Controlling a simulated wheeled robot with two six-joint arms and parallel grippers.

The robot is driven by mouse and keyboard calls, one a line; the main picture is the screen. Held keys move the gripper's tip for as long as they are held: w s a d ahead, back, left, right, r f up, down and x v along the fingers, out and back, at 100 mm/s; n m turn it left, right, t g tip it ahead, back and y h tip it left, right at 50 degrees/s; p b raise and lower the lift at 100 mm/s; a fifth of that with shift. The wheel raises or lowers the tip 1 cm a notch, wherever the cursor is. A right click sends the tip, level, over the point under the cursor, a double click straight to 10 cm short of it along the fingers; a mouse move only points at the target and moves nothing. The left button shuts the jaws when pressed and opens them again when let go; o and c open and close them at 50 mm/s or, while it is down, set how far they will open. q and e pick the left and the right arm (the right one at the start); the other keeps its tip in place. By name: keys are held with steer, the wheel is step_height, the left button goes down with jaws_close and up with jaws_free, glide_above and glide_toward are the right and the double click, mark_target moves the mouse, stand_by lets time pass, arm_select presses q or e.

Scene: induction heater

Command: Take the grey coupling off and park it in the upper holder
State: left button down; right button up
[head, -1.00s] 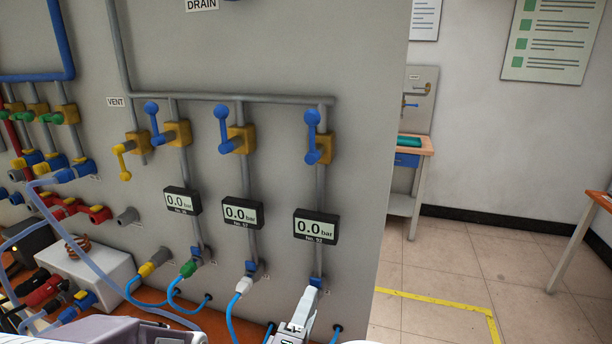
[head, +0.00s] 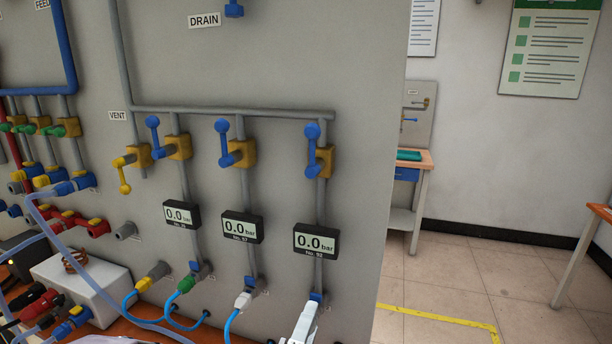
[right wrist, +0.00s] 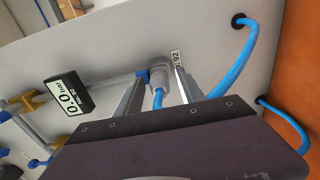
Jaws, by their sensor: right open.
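The grey coupling (right wrist: 158,90) sits at the lower end of the line marked 92 in the right wrist view, with a blue hose running from it. My right gripper (right wrist: 158,72) is open, one finger on each side of this coupling. I cannot tell whether the fingers touch it. In the head view my right gripper (head: 303,322) is at the bottom, below the rightmost gauge, and hides the coupling. My left gripper is not in view. I cannot make out which thing is the upper holder.
A whitish coupling (head: 243,300), a green one (head: 186,284) and a yellow one (head: 145,284) sit on the panel to the left, with blue hoses. The right gauge (head: 316,241) reads 0.0 bar. A white box (head: 85,290) stands at lower left.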

steer(key=shift+b, duration=0.3)
stand_by(0.5)
jaws_close()
stand_by(1.4)
steer(key=v, duration=0.6)
steer(key=shift+b, duration=0.4)
stand_by(0.6)
